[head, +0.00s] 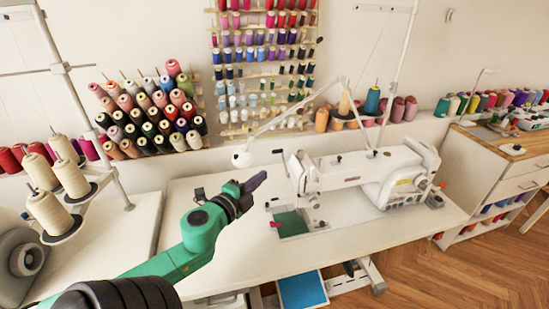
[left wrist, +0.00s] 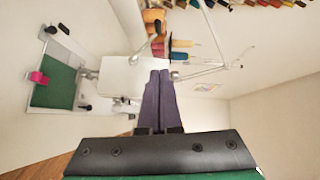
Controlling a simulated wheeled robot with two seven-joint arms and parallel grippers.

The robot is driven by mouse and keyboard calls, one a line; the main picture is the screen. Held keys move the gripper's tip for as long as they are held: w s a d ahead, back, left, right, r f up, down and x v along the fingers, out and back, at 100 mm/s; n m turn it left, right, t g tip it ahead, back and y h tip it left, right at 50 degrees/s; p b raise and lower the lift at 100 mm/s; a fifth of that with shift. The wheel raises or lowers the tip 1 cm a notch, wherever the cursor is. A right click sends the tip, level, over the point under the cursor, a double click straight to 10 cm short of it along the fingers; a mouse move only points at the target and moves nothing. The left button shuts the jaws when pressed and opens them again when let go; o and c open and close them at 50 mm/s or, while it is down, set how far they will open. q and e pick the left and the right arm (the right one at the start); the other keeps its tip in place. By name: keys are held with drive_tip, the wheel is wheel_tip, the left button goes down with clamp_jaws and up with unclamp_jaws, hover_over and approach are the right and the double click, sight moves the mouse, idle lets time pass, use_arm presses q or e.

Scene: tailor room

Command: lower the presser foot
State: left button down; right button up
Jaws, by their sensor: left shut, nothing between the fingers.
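The white sewing machine (head: 345,172) stands on its table, its head end toward my left gripper. Below the head are small metal parts around the needle (head: 314,202); the presser foot is too small to tell apart there. The machine head also shows in the left wrist view (left wrist: 118,78), behind and left of the fingers. My left gripper (head: 262,177) is shut and empty, raised above the table just left of the machine head. Its dark fingers lie together in the left wrist view (left wrist: 160,76). I cannot tell whether they touch the machine. My right gripper is out of view.
A green plate (head: 290,223) with a pink piece (head: 275,224) lies at the machine's left end. A thin lamp arm (head: 290,120) stands behind the head. Thread cones (head: 70,180) stand at left. The white tabletop (head: 235,255) in front is clear.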

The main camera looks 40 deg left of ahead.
use_arm(q)
approach(281, 151)
drive_tip(key=w+d, duration=0.2)
drive_tip(key=w, duration=0.1)
drive_tip(key=w+a, duration=0.2)
drive_tip(key=a, duration=0.1)
drive_tip(key=shift+w+f, duration=0.35)
drive_tip(key=shift+f, duration=0.05)
